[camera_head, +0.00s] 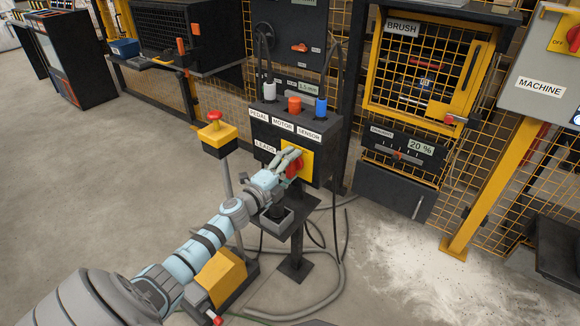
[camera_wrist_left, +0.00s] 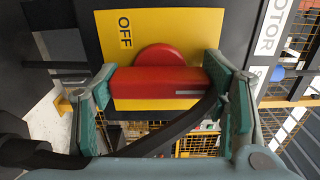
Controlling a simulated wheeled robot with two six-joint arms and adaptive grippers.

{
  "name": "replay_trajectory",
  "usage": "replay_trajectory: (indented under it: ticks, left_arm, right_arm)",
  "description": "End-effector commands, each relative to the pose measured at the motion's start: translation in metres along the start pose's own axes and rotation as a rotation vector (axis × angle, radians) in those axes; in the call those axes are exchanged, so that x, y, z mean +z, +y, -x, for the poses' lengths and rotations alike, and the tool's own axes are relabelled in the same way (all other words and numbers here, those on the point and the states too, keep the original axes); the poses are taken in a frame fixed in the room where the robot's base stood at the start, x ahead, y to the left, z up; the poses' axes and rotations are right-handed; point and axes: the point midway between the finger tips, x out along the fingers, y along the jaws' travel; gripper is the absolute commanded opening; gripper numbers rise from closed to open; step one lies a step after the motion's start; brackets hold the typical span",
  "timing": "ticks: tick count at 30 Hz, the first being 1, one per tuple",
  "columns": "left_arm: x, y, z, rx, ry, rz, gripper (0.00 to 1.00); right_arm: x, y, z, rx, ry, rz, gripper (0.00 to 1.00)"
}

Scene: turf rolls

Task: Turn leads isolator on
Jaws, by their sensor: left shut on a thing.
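The leads isolator is a red rotary handle (camera_head: 294,171) on a yellow plate (camera_head: 305,158), beside the LEADS label (camera_head: 265,147) on a dark control box. In the left wrist view the red handle (camera_wrist_left: 150,82) is a bar lying across the picture, with a white mark near its right end. An OFF label (camera_wrist_left: 125,28) shows on the yellow plate (camera_wrist_left: 185,22) above left of the bar; no ON label is visible. My left gripper (camera_head: 288,160) is shut on the handle, one finger at each end of the bar. My right gripper is not in view.
The box (camera_head: 315,130) carries PEDAL, MOTOR and SENSOR labels with white, orange and blue connectors on top. A yellow box with a red button (camera_head: 215,132) stands to its left. A BRUSH cage (camera_head: 425,70) and a grey MACHINE isolator box (camera_head: 540,65) stand right. Cables lie on the floor.

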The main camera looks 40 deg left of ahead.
Motion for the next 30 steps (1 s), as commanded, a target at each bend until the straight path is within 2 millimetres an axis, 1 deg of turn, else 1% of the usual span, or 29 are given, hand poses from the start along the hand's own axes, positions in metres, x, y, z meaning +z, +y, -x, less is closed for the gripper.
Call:
replay_trajectory:
  ticks: [2, 3, 5, 6, 7, 14, 17, 23, 26, 29, 30]
  left_arm:
    - [-0.0005, 0.0018, 0.0006, 0.003, 0.001, -0.003, 0.38]
    - [-0.0005, 0.0018, 0.0006, 0.003, 0.001, -0.003, 0.68]
    - [-0.0004, 0.0017, 0.0006, 0.003, 0.001, -0.002, 0.77]
    - [-0.0003, 0.0016, 0.0006, 0.002, 0.001, -0.002, 0.84]
    - [-0.0002, 0.0015, 0.0006, 0.002, 0.001, -0.002, 0.87]
    - [0.0001, 0.0008, 0.0005, 0.001, 0.000, -0.001, 0.87]
    - [0.0002, 0.0006, 0.0004, 0.001, 0.000, -0.001, 0.87]
    - [0.0002, 0.0004, 0.0003, 0.001, 0.000, 0.008, 0.87]
    - [0.0003, -0.0001, 0.0003, 0.001, -0.001, 0.093, 0.87]
    - [0.0002, -0.0008, 0.0003, 0.001, -0.001, 0.299, 0.87]
    - [0.0002, -0.0010, 0.0002, 0.001, -0.001, 0.413, 0.87]
  right_arm:
    - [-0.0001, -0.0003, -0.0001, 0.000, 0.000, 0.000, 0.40]
    - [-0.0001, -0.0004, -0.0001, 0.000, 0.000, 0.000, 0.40]
    - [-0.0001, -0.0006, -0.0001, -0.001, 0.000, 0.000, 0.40]
    - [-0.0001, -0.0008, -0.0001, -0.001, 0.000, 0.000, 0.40]
    - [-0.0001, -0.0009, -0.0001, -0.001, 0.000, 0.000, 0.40]
    - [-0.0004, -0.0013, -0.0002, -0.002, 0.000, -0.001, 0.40]
    - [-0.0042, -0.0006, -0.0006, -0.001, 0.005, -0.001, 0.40]
    - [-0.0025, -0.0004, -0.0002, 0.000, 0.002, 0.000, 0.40]
    - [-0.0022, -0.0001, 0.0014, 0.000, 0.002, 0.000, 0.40]
    - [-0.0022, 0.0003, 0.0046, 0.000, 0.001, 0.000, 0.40]
    - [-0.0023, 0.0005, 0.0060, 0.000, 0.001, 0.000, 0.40]
